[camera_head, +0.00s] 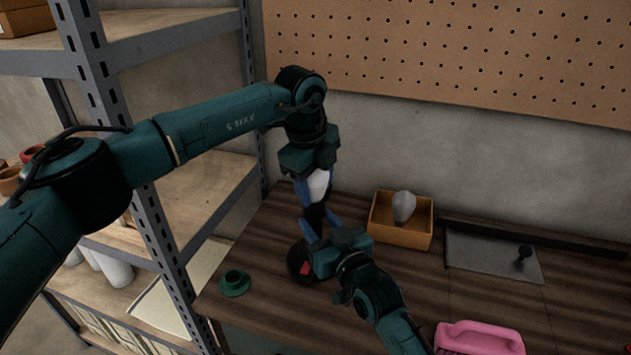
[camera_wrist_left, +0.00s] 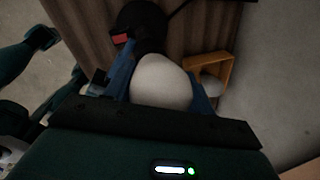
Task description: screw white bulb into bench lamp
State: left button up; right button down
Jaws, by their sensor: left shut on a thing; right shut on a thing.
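The white bulb (camera_head: 318,184) is between the blue fingers of my left gripper (camera_head: 316,190), which is shut on it. In the left wrist view the bulb (camera_wrist_left: 160,82) fills the space between the fingers. The black bench lamp (camera_head: 297,258) stands on the bench below, with a red switch (camera_head: 305,268) on its base. The bulb is right above the lamp's black upper part (camera_head: 315,214); I cannot tell whether its hidden end is in the socket. My right gripper (camera_head: 314,232) comes from the lower right and is shut on the lamp, its grip partly hidden.
A wooden box (camera_head: 400,237) with a greyish bulb (camera_head: 404,205) stands to the right. A grey plate (camera_head: 490,258) and a pink object (camera_head: 480,338) lie right. A metal shelf (camera_head: 150,200) borders the left.

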pick_arm(q)
jog(key=c, duration=0.5)
jog(key=m, duration=0.3)
jog(key=m+g, duration=0.1)
jog(key=m, duration=0.2)
jog(key=shift+s+m+h, duration=0.1)
jog(key=shift+m+h, duration=0.3)
jog(key=m, duration=0.3)
jog(key=shift+m+g, duration=0.3)
jog(key=m, duration=0.3)
jog(key=shift+s+m+g, duration=0.1)
jog(key=shift+m+g, duration=0.3)
jog(key=m, duration=0.5)
jog(key=shift+a+m+g+y, duration=0.15)
jog(key=shift+m+g+y, duration=0.15)
jog(key=shift+g+y, duration=0.1)
jog(key=m, duration=0.3)
jog(key=m+y, duration=0.1)
jog(key=m, duration=0.2)
jog(key=shift+a+g, duration=0.15)
jog(key=shift+g, duration=0.15)
jog(key=o, duration=1.1)
jog(key=shift+c, duration=0.2)
jog(key=shift+o, duration=0.4)
